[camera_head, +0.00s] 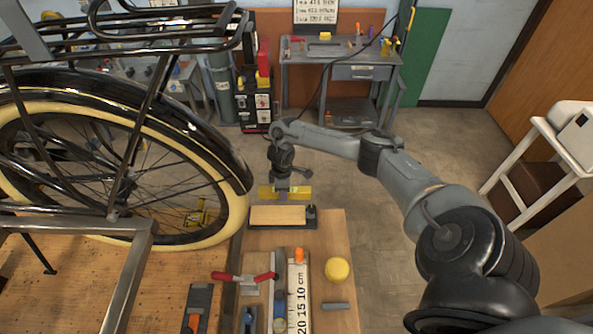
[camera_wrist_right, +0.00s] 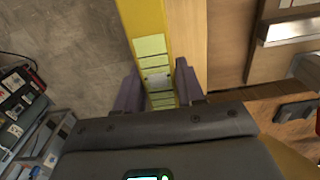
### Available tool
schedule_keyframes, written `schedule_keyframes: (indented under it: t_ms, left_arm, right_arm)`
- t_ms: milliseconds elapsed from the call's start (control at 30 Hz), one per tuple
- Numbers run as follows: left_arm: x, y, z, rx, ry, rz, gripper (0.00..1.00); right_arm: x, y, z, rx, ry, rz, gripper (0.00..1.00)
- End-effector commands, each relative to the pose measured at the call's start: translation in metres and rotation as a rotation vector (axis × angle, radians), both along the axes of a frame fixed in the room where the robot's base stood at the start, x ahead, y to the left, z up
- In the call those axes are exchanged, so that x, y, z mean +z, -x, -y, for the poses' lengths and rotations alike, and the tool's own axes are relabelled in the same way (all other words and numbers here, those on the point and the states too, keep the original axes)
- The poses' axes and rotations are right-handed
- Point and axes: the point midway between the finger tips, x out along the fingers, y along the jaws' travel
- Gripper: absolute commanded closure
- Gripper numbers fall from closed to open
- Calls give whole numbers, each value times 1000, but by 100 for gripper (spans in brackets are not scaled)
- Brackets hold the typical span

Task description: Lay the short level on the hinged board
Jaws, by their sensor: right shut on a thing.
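My right gripper (camera_head: 283,186) is shut on the short level, a yellow bar (camera_head: 265,192). In the right wrist view the level (camera_wrist_right: 143,20) runs between the two fingers (camera_wrist_right: 160,88), with pale green panels along it. The hinged board (camera_head: 278,215) is a light wooden plate with a dark edge, lying at the far end of the workbench. The level appears just beyond the board's far edge, roughly parallel to it; its height above the board is hard to tell. A strip of light wood, likely the board, shows beside the level in the wrist view (camera_wrist_right: 187,35). My left gripper is out of view.
A large wheel (camera_head: 235,215) with a cream tyre stands close on the left. On the workbench (camera_head: 335,235) are a yellow round object (camera_head: 337,269), a ruler (camera_head: 298,300), a red-handled tool (camera_head: 240,277) and a small grey bar (camera_head: 336,306). Open floor lies beyond.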

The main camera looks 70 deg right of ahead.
Motion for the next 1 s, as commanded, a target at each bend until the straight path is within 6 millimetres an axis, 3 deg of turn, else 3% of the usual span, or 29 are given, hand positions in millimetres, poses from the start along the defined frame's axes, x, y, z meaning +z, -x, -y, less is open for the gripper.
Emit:
schedule_keyframes:
  t_ms: [100,300,1000]
  left_arm:
    - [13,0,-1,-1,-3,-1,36]
    - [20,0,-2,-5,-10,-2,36]
    - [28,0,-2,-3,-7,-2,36]
  right_arm:
    - [1,-8,-26,10,-1,3,100]
    - [1,-11,-46,27,1,2,100]
    - [3,-11,-45,27,0,2,100]
